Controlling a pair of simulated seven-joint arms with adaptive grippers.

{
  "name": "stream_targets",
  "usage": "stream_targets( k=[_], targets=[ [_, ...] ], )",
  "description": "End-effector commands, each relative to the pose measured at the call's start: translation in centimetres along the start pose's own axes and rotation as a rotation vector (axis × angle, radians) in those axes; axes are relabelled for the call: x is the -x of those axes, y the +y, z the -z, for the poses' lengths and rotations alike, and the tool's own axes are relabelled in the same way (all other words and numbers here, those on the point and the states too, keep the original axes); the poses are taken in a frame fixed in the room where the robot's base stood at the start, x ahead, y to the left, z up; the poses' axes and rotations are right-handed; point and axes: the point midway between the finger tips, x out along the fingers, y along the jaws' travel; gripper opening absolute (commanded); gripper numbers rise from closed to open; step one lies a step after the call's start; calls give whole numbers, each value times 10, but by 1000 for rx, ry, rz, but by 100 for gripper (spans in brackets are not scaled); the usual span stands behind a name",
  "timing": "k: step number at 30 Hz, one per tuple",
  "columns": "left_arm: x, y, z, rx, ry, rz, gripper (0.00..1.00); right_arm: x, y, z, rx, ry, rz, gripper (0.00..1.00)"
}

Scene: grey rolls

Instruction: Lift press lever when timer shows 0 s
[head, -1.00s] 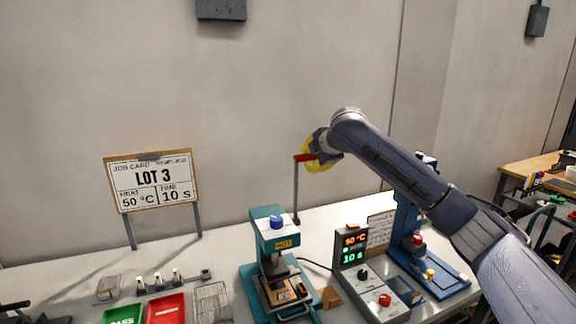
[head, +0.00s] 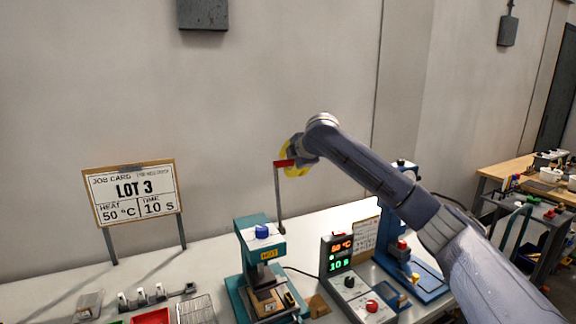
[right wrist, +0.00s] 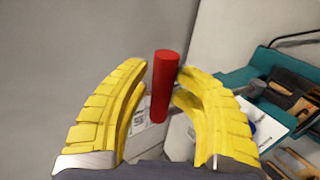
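The teal press (head: 262,262) stands on the white bench with a blue knob (head: 262,231) and a HOT label on its head. Its lever (head: 279,203) stands nearly upright, with a red handle (head: 284,163) at the top. My right gripper (head: 292,163) is at the handle. In the right wrist view the red handle (right wrist: 165,85) is between the yellow fingers of my right gripper (right wrist: 162,75). The fingers are apart, with a gap on the left; contact on the right is unclear. The timer display (head: 339,261) reads 10 s in green. My left gripper is out of view.
The control box (head: 356,290) has a black knob and a red button. A blue press (head: 397,228) stands behind my right arm. The job card (head: 131,194) reads LOT 3, 50 °C, 10 s. A red tray (head: 151,317) and a wire basket (head: 196,310) lie at front left.

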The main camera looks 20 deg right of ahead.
Motion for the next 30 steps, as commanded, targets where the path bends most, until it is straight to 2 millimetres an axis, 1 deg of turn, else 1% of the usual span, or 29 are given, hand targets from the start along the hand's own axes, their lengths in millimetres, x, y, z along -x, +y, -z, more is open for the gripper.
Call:
stream_targets(
  k=[1, 5, 6, 13, 17, 20, 23, 30],
  targets=[
    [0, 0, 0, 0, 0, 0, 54, 3, 6, -1, -2, -1, -10, 26],
    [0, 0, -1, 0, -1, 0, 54, 2, 3, -1, -1, -2, -5, 42],
    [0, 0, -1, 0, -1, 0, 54, 1, 3, -1, -1, -2, -4, 43],
    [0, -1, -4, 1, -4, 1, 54, 0, 0, -1, 0, -2, 1, 43],
    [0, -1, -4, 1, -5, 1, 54, 5, 0, -1, 0, -2, 1, 43],
    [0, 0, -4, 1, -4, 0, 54, 15, 1, 0, 2, -1, -1, 43],
    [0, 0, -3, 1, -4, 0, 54, 31, 1, -1, 2, -3, -2, 43],
    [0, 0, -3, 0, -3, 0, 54, 74, 1, -1, 2, -3, -3, 43]
  ],
)
